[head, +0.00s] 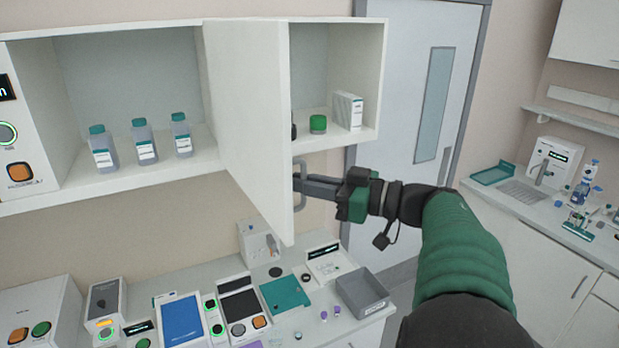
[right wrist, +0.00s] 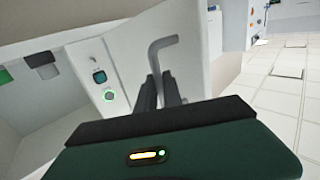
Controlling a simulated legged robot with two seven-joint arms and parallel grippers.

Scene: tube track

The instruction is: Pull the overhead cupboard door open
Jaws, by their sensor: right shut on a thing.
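The overhead cupboard (head: 375,75) is on the wall, and its white door (head: 245,110) stands swung out toward me, so the inside shows on both sides of it. The door's grey handle (head: 300,185) is at its lower outer edge. My right gripper (head: 305,184) is shut on the handle. In the right wrist view the handle (right wrist: 157,55) rises from between the fingers of the gripper (right wrist: 160,90), in front of the door (right wrist: 190,50). My left gripper is not in view.
Several bottles (head: 143,142) stand on the left shelf. A green-lidded jar (head: 318,123) and a white box (head: 347,110) stand on the right shelf. Below, the counter holds devices and a grey tray (head: 362,292). A room door (head: 425,110) is behind my right arm.

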